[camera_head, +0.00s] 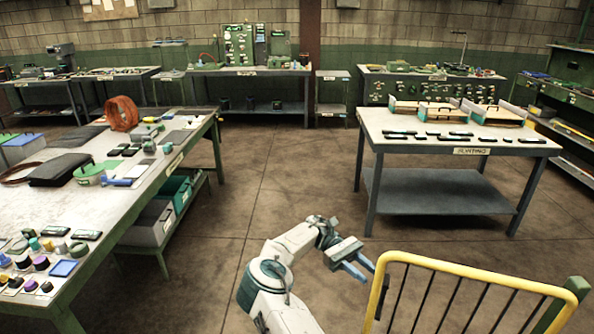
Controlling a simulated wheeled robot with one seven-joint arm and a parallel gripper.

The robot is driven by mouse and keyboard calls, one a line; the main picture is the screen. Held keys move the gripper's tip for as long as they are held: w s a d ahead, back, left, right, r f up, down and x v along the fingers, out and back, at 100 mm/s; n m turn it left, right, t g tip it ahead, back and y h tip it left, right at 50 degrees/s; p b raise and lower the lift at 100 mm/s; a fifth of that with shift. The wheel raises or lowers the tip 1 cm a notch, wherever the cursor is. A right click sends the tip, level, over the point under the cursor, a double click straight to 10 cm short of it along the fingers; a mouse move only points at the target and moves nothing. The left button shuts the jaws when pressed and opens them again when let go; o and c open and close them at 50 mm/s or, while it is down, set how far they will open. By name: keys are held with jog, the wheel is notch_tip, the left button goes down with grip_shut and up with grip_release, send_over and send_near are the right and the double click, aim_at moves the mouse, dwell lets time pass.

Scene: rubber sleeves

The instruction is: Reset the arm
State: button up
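My gripper (363,269) is in the lower middle of the head view, at the end of my pale arm. Its two blue-grey fingers point to the lower right with a gap between them, and nothing shows between them. The arm is bent, reaching up from the bottom edge and then to the right. The gripper is over the bare floor, just left of a yellow rail (465,270), and appears apart from it.
A long workbench (150,190) with coloured caps, a black pouch and an orange ring stands at left. A table (460,165) with several wooden trays and dark pieces stands at right. Brown floor (270,180) between them is clear. More benches line the back wall.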

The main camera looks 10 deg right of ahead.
jog(key=s+a+r+m+t+y+b, duration=0.3)
jog(key=a+r+t+y+b, duration=0.2)
jog(key=a+r+t+y, duration=1.05)
jog(key=s+d+m+t+h+p, duration=0.1)
jog(key=s+d+t+h+p, duration=0.1)
jog(key=s, duration=0.8)
jog(key=s+d+r+m+t+h+p, duration=0.1)
jog(key=s+h, duration=0.4)
jog(key=s, duration=0.5)
jog(key=shift+s+d+r+m+t+p, duration=0.25)
jog(key=shift+s+d+m+t+p, duration=0.15)
jog(key=shift+d+p, duration=0.65)
jog(key=shift+a, duration=0.15)
